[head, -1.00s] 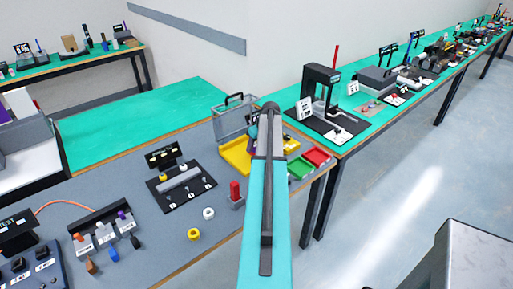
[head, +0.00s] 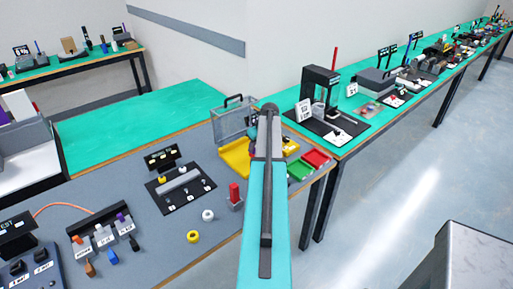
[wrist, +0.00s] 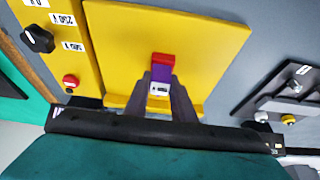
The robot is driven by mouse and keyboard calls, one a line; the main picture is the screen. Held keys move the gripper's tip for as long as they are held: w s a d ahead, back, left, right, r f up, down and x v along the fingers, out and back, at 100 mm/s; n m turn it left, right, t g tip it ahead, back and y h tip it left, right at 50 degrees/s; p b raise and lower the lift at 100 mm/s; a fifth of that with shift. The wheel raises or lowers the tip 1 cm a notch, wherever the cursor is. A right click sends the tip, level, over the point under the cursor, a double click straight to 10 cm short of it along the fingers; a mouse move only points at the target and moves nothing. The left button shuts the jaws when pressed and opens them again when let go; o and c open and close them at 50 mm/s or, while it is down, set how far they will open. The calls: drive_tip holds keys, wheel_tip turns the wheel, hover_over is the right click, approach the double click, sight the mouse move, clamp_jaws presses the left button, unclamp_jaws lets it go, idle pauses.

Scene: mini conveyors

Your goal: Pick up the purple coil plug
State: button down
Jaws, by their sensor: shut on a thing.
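The purple coil plug (wrist: 161,75) has a purple body, a red top and a pale lower end with a dark mark. It sits between the two fingers of my gripper (wrist: 162,92), which is shut on it. In the wrist view the plug shows against a flat yellow panel or tray (wrist: 205,45); I cannot tell how far apart they are. In the head view my arm hides most of the gripper and the plug. The yellow tray (head: 233,158) shows just left of the arm there.
A yellow unit with a black knob (wrist: 38,39), voltage labels and a red button (wrist: 70,81) stands beside the panel. A black board (wrist: 290,95) lies at right. The head view shows a clear case (head: 229,124), green and red bins (head: 317,158), and a red-topped post (head: 234,192).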

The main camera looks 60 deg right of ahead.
drive_tip(key=shift+r+b, duration=0.5)
drive_tip(key=shift+r, duration=0.2)
drive_tip(key=shift+r+b, duration=0.45)
drive_tip(key=shift+r, duration=0.4)
drive_tip(key=s+d+b, duration=0.2)
drive_tip(key=s, duration=0.5)
drive_tip(key=s+d+r+b, duration=0.1)
drive_tip(key=s+d+b, duration=0.1)
drive_tip(key=s, duration=0.6)
drive_tip(key=shift+s+r, duration=0.3)
